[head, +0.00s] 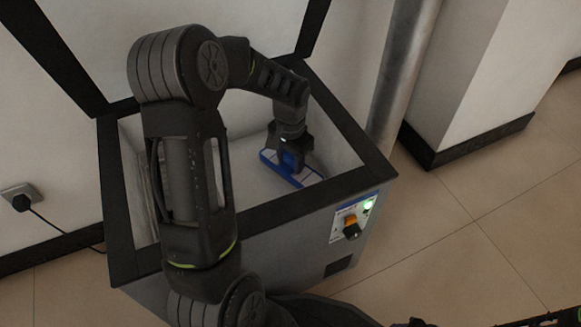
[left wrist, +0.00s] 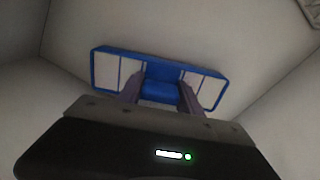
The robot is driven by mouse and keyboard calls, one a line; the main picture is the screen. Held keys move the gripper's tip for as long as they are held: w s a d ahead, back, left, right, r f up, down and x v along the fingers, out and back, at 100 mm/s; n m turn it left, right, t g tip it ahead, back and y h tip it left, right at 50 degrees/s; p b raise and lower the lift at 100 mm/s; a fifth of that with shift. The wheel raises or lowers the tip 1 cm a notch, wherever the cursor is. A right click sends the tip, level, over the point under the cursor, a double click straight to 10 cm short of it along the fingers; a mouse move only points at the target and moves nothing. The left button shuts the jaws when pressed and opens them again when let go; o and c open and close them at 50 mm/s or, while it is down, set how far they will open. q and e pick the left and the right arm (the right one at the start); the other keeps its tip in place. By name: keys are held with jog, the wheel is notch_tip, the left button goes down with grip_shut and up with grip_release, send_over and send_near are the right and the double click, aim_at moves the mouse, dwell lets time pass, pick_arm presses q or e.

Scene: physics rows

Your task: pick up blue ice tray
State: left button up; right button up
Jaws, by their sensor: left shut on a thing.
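The blue ice tray (head: 281,173) is inside the open chest freezer (head: 281,207), low near its right inner corner. Part of the tray is hidden by my left gripper in the head view. My left gripper (head: 296,160) reaches down into the freezer and is shut on the tray. In the left wrist view, the two fingers of my left gripper (left wrist: 160,92) close on the solid blue middle of the tray (left wrist: 105,70), with its white-looking compartments showing to both sides. I cannot tell whether the tray touches the freezer floor.
The freezer's dark rim (head: 345,125) surrounds my left arm, and its raised lid frame stands behind. A metal pipe (head: 402,75) and a wall corner (head: 450,90) stand to the right. A control panel (head: 353,217) is on the freezer's front.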

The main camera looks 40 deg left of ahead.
aim_at(291, 156)
pick_arm(q)
grip_shut()
notch_tip(291, 156, up, 10)
jog(key=p, duration=0.4)
dwell(0.3)
dwell(0.5)
